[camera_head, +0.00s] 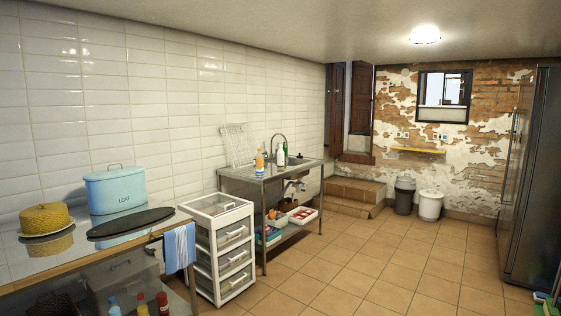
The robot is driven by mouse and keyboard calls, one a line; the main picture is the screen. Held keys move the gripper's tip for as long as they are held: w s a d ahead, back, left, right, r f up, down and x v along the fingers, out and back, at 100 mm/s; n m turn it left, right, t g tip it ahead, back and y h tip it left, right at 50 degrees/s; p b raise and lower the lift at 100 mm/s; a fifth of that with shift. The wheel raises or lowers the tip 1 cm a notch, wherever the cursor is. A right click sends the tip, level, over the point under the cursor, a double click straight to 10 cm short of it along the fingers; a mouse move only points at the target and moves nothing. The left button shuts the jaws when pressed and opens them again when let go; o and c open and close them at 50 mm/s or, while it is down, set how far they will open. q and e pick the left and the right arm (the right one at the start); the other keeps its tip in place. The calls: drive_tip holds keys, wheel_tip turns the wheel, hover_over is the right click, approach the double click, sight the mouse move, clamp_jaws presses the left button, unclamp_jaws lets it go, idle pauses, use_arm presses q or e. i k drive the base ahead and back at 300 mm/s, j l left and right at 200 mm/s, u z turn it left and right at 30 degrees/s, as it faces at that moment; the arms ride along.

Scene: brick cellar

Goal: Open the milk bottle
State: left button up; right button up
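I cannot make out a bottle that is surely the milk bottle. Near the sink stand an orange-and-white bottle (259,163) and a white bottle (280,156) with a green part beside it; they are too small to identify. Several bottles with coloured caps show at the bottom edge under the near counter, among them a red one (162,303) and a blue-capped one (113,304); they are cut off by the frame. Neither of my grippers is in view.
A metal sink table (243,175) stands along the tiled wall. A dark fridge (530,180) stands right. The tiled floor between is free.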

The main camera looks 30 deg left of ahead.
sight(280, 165)
drive_tip(key=i+j+u, duration=0.1)
drive_tip(key=i+u, duration=0.35)
drive_tip(key=i, duration=2.8)
drive_tip(key=i+l, duration=0.1)
drive_tip(key=i, duration=1.1)
